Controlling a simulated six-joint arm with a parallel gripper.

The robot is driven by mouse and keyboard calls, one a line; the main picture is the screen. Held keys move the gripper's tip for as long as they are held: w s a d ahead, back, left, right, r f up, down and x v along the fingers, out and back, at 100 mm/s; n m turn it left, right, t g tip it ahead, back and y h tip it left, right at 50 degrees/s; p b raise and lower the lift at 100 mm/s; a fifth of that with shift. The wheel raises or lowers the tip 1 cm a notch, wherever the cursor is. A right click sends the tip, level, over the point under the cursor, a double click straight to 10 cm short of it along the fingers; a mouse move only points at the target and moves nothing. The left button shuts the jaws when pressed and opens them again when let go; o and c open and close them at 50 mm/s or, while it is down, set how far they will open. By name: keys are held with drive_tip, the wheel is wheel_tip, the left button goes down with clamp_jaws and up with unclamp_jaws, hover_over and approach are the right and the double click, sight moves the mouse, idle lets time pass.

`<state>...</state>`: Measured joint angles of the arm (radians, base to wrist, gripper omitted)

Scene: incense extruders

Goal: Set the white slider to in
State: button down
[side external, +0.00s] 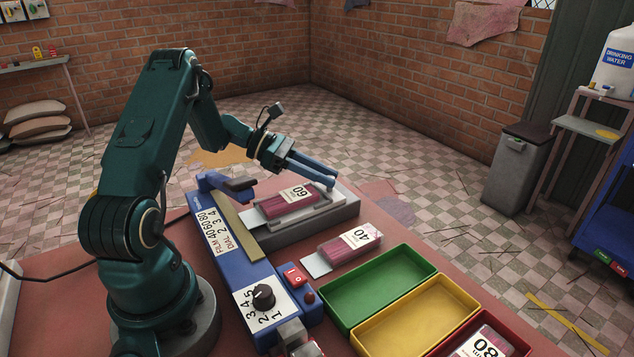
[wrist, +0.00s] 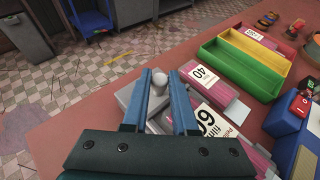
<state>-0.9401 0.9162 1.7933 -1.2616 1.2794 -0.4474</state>
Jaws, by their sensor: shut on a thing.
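The white slider (wrist: 159,77) shows as a rounded pale knob between my fingertips in the wrist view. My gripper (wrist: 160,82) is shut on it, with one blue finger on each side. In the side view my gripper (side external: 332,182) reaches down to the far right end of the grey bed (side external: 345,215), and its fingers hide the knob. A pink pack marked 60 (side external: 285,200) lies on the bed, beside and below my fingers; it also shows in the wrist view (wrist: 222,128).
A pink pack marked 40 (side external: 350,243) lies on the red table in front of the bed. Green (side external: 345,312), yellow (side external: 390,340) and red trays stand near the front. A blue sealer unit (side external: 228,250) with a dial (side external: 263,296) and red switch (side external: 294,275) stands left of the bed.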

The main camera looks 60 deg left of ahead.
sight(310, 185)
drive_tip(key=shift+s, duration=1.55)
drive_tip(key=c, duration=0.7)
unclamp_jaws()
drive_tip(key=shift+w, duration=0.1)
